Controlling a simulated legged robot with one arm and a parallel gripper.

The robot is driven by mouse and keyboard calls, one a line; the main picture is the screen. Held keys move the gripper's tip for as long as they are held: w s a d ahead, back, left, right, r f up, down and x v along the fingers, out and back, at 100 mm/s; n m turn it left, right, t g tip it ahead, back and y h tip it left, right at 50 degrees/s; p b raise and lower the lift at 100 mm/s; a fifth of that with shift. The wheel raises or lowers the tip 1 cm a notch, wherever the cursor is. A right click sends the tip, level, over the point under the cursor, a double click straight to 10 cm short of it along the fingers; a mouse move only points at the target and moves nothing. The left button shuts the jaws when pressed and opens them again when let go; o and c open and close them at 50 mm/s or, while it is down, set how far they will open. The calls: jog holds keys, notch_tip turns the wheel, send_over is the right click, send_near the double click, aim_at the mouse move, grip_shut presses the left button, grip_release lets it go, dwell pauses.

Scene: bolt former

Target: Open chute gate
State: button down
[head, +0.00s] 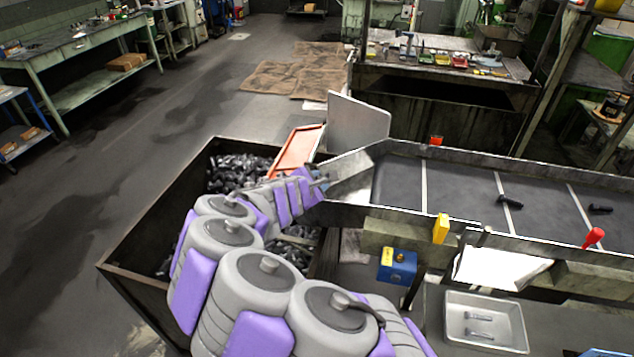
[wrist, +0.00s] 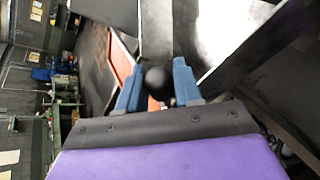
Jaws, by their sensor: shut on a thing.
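The metal chute (head: 350,172) runs from the end of the conveyor toward a dark bin of bolts. An orange panel (head: 297,150) stands tilted beside the chute mouth, over the bin; it also shows in the wrist view (wrist: 121,62). A flat grey plate (head: 357,122) stands up behind the chute. I cannot tell for sure which panel is the gate. My gripper (head: 322,181) is at the chute's mouth. In the wrist view its blue fingers (wrist: 157,88) are shut on a round black knob (wrist: 158,80). What the knob is fixed to is hidden.
The bolt bin (head: 160,215) lies below my arm. The conveyor (head: 460,195) carries a few dark bolts on the right. A blue control box (head: 397,264), a yellow block (head: 441,228), a red knob (head: 593,237) and a metal tray (head: 486,320) are near its front. Floor on the left is clear.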

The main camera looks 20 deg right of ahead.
jog(key=shift+f, duration=0.2)
jog(key=c, duration=0.9)
grip_release()
jog(key=shift+r, duration=0.1)
jog(key=p+v, duration=0.3)
jog(key=v, duration=1.4)
jog(key=shift+p, duration=0.3)
jog(key=shift+s+a, duration=0.1)
